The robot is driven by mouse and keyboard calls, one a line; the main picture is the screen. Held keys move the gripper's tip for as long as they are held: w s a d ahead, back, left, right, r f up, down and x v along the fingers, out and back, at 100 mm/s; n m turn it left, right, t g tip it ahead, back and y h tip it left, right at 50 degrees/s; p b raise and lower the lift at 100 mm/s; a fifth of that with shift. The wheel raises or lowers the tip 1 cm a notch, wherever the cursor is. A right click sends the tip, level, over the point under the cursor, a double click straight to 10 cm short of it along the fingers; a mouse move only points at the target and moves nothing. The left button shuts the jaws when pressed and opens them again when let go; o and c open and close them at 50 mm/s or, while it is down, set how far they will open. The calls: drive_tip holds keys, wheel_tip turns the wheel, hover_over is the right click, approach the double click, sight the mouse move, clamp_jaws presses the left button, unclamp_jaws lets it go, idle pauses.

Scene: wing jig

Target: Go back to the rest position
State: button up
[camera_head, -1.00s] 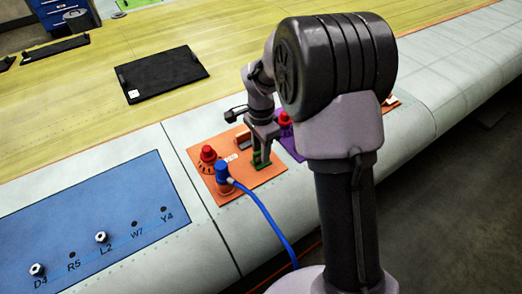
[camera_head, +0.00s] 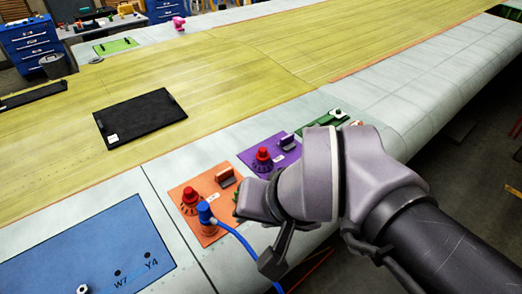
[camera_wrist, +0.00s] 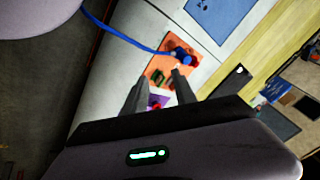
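My arm stretches across the right of the head view, its wrist (camera_head: 310,180) raised in front of the wing's edge. In the wrist view my gripper (camera_wrist: 160,77) has its two fingers apart with nothing held between them. The fingers point toward the orange panel (camera_wrist: 162,63) from some distance. In the head view my wrist covers the fingers and the right part of the orange panel (camera_head: 222,234).
A blue connector (camera_head: 206,213) with a trailing blue cable (camera_head: 243,243) stands on the orange panel beside a red knob (camera_head: 190,195). A purple panel (camera_head: 257,150), a blue panel (camera_head: 75,262) and a black plate (camera_head: 140,119) lie nearby. The yellow wing surface is mostly clear.

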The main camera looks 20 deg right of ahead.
wheel_tip(320, 180, down, 20)
drive_tip(key=s+b, duration=0.1)
drive_tip(key=b, duration=1.7)
drive_tip(key=shift+s+r+n+b, duration=0.15)
drive_tip(key=shift+r+n+b, duration=0.05)
drive_tip(key=shift+n+b, duration=0.2)
drive_tip(key=shift+a, duration=0.1)
